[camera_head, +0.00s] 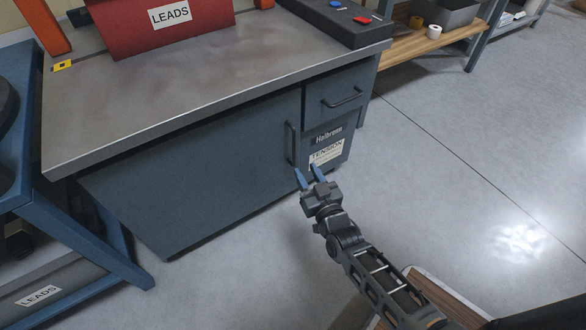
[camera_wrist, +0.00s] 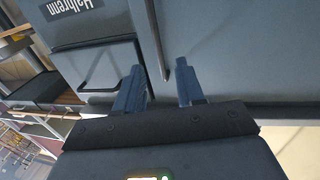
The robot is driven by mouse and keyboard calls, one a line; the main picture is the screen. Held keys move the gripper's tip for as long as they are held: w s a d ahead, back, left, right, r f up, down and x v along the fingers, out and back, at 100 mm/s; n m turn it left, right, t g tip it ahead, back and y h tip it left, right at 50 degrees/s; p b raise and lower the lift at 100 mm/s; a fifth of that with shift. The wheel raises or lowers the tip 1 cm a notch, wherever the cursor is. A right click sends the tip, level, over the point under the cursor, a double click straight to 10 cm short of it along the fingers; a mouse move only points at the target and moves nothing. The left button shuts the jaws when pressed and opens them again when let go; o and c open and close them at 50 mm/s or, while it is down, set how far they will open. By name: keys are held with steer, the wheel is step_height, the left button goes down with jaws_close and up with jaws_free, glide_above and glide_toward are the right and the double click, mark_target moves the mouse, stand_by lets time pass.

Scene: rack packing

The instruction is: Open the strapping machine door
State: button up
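The strapping machine door (camera_head: 200,175) is a wide dark blue-grey panel under the metal worktop. It looks closed. Its upright bar handle (camera_head: 291,145) is at the door's right edge. My gripper (camera_head: 306,170) is open and empty, with two blue fingers pointing at the cabinet near the handle's lower end. In the wrist view, the handle (camera_wrist: 153,38) runs down to a lower tip between the two spread fingers (camera_wrist: 158,66). I cannot tell how deep the fingers reach or whether they touch it.
A drawer with a handle (camera_head: 342,98) is right of the door, above a Halbrenn label (camera_head: 328,137). A red LEADS bin (camera_head: 160,28) and control box (camera_head: 338,22) stand on the worktop (camera_head: 200,75). A blue frame (camera_head: 85,235) stands left; floor in front is clear.

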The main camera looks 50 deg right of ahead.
mark_target(295, 151)
steer(key=x, duration=0.3)
steer(key=b+x, duration=0.1)
steer(key=x, duration=0.1)
steer(key=b+x, duration=0.1)
steer(key=x, duration=0.2)
steer(key=shift+w+d+f, duration=0.3)
steer(key=shift+f, duration=0.05)
steer(key=shift+c, duration=0.3)
jaws_close()
